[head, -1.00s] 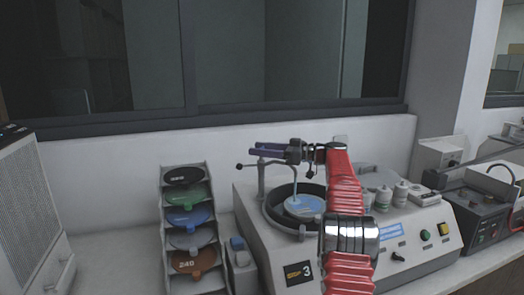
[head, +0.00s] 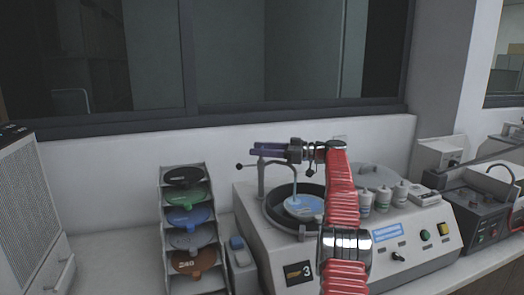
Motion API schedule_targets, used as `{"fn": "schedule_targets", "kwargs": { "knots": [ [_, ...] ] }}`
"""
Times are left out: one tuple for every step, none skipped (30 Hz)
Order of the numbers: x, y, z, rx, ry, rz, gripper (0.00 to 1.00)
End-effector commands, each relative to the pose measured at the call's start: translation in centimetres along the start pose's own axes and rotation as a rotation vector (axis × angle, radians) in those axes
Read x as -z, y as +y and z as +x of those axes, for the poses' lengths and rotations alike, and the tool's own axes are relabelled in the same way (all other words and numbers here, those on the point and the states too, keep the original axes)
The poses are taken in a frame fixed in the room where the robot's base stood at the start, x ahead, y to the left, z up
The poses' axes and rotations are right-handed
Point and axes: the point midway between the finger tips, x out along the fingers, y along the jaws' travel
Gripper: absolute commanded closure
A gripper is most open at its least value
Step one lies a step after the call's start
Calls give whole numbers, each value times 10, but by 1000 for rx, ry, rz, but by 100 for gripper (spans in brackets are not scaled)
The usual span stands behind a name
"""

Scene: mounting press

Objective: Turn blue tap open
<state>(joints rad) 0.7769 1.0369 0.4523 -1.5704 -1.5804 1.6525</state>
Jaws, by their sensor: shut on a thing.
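The tap's bent grey pipe (head: 262,181) rises at the back left of the grinding machine's round bowl. A short side lever with a black knob (head: 239,167) sticks out to its left. My gripper (head: 268,151) is at the top of the pipe, its purplish fingers pointing left and shut on the tap. The blue handle itself is hidden or cannot be told from the fingers. A thin light-blue vertical streak (head: 295,184) runs from below the gripper down to the pale blue disc (head: 303,206) in the bowl.
The machine (head: 262,249) carries several white bottles (head: 382,199), a round grey lid (head: 376,174), and green and yellow buttons (head: 443,229). A rack of coloured discs (head: 190,215) and a blue-topped box (head: 240,255) stand to its left. The window wall is close behind.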

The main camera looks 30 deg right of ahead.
Motion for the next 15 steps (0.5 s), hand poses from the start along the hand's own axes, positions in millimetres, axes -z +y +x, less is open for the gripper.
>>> {"fn": "schedule_targets", "kwargs": {
  "knots": [
    [1,-1,0,2,1,-1,76],
    [1,-1,1,2,1,-1,76],
    [1,-1,1,2,1,-1,76],
    [1,-1,1,2,1,-1,76],
    [1,-1,1,2,1,-1,76],
    [1,-1,1,2,1,-1,50],
    [1,-1,1,2,1,-1,48],
    [1,-1,1,2,1,-1,46],
    [1,0,1,1,1,-1,43],
    [1,0,1,1,1,-1,41],
    [1,0,1,1,1,-1,39],
    [1,0,0,1,1,-1,36],
    [1,0,0,1,1,-1,34],
    [0,0,0,1,1,0,34],
    [0,0,0,1,1,0,34]
  ]
}}
